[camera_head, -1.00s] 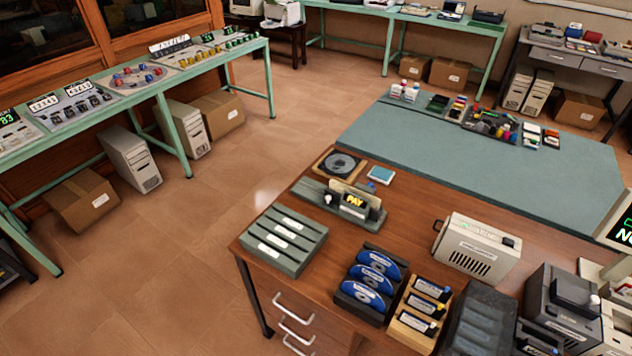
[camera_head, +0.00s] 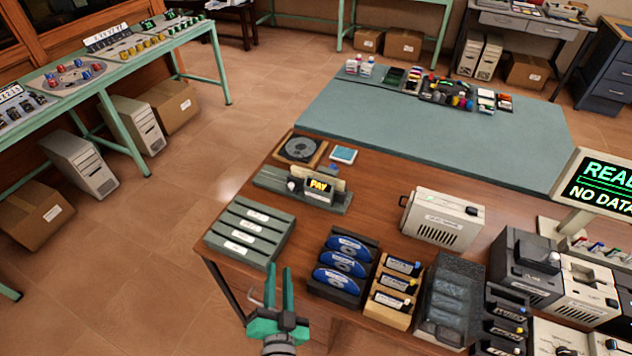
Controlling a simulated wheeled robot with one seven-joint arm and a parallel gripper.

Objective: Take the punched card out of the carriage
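The carriage (camera_head: 270,181) is a long grey-green device on the wooden desk, with a small black display reading PAY in yellow. A tan card-like piece (camera_head: 301,172) stands upright in it behind the display; it looks like the punched card, but its lower part is hidden and holes are too small to see. My gripper (camera_head: 279,268) has green fingers and is in the lower middle of the view, in front of the desk's near edge. Its fingers are apart with nothing between them. It is nearer to me than the carriage and does not touch it.
A grey-green slotted tray (camera_head: 245,232) lies between my gripper and the carriage. A rack of blue discs (camera_head: 343,264) and a wooden cartridge rack (camera_head: 393,287) stand to the right. A beige box (camera_head: 442,218) is right of the carriage. A reel (camera_head: 300,148) sits behind it.

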